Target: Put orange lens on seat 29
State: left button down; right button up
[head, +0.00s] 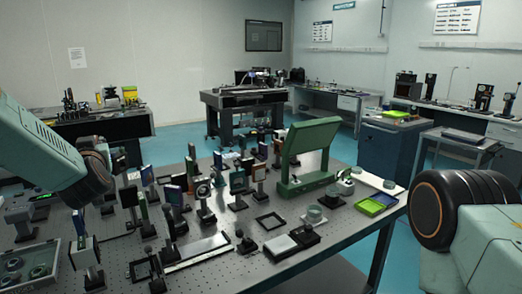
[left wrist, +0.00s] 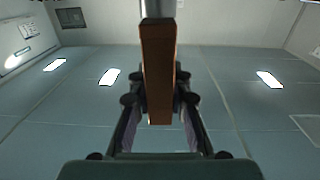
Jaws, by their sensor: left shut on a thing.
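In the left wrist view my left gripper (left wrist: 158,98) is shut on the orange lens (left wrist: 158,60), seen as an orange-brown slab edge-on between the two fingers. A grey post (left wrist: 157,8) joins its far end at the top of the picture. In the head view my left arm comes in from the left over the table, and its dark wrist hides most of the gripper; I cannot make out the lens there. Seat 29 cannot be told, as no number is legible. My right gripper is out of view; only part of my right arm shows.
The perforated optical table (head: 215,262) is crowded with several post-mounted optics on its left and middle. A green stand (head: 308,155) rises at the back. Green and blue trays (head: 372,207) lie at the right edge. A grey tray (head: 30,262) with round parts is front left.

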pick_arm(q)
jog(key=s+d+f+m+t+h+b, duration=0.25)
jog(key=d+f+m+h, duration=0.25)
jog(key=d+f+h, duration=0.4)
jog(key=s+d+f+m+g+h+b, duration=0.1)
jog(key=s+d+f+m+h+b, duration=0.2)
jog(key=s+f, duration=0.8)
jog(key=s+d+f+m+g+h+b, duration=0.1)
jog(key=s+d+f+m+h+b, duration=0.2)
jog(key=s+d+f, duration=0.7)
notch_tip(320, 180, down, 4)
jog(key=s+h+b, duration=0.1)
jog(key=h+b, duration=0.1)
jog(key=b, duration=0.2)
jog(key=shift+s+d+f+m, duration=0.2)
jog(key=shift+s+d+m, duration=0.05)
jog(key=shift+s+m, duration=0.05)
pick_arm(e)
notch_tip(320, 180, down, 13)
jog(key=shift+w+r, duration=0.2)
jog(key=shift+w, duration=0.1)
pick_arm(q)
jog(key=shift+g, duration=0.25)
